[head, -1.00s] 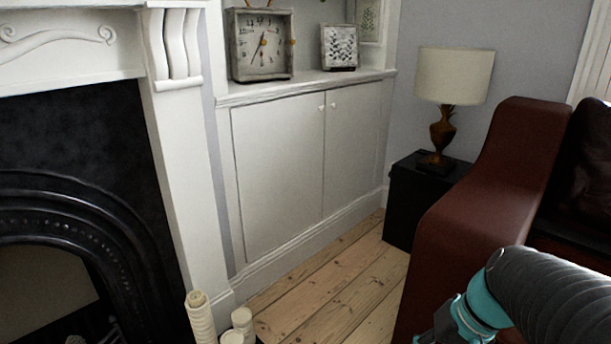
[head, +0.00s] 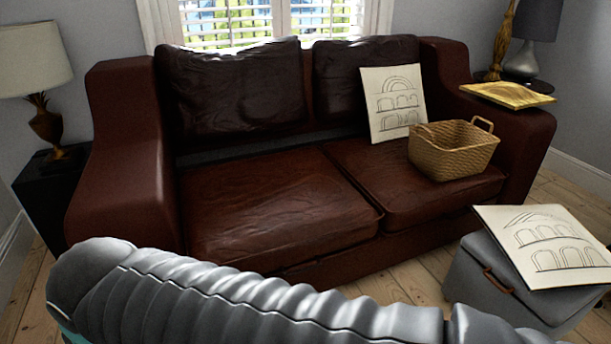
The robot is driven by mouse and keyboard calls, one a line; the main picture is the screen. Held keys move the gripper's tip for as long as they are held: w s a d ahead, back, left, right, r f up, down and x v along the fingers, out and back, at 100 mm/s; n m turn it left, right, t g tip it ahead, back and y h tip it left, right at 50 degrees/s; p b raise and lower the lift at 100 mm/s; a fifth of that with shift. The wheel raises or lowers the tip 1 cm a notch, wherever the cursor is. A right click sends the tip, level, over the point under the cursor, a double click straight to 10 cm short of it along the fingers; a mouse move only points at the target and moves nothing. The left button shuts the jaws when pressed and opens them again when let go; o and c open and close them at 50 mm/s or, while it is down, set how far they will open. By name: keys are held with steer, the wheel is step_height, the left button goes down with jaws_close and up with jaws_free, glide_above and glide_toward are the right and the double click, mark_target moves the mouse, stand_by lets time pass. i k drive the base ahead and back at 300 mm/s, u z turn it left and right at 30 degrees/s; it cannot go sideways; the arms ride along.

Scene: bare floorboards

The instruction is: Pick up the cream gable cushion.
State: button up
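A cream cushion (head: 546,247) with a line drawing of arches under a low pointed gable lies flat on a grey box at the lower right in the head view. A second cream cushion (head: 393,103), drawn with arches under a rounded top, leans upright against the sofa back. My arm crosses the bottom of the view, left of and below the gable cushion. My gripper is out of view, so its state does not show.
The grey box (head: 478,285) has a brown handle and stands before the dark red leather sofa (head: 265,205). A wicker basket (head: 452,151) sits on the right seat. A yellow patterned cushion (head: 508,94) lies on the right armrest. Floorboards (head: 405,272) show between sofa and box.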

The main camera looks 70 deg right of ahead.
mark_target(546, 246)
steer(key=z, duration=3.8)
steer(key=k, duration=0.55)
steer(key=z, duration=0.3)
steer(key=i, duration=0.9)
steer(key=u, duration=1.1)
steer(key=i, duration=0.25)
steer(key=u, duration=0.15)
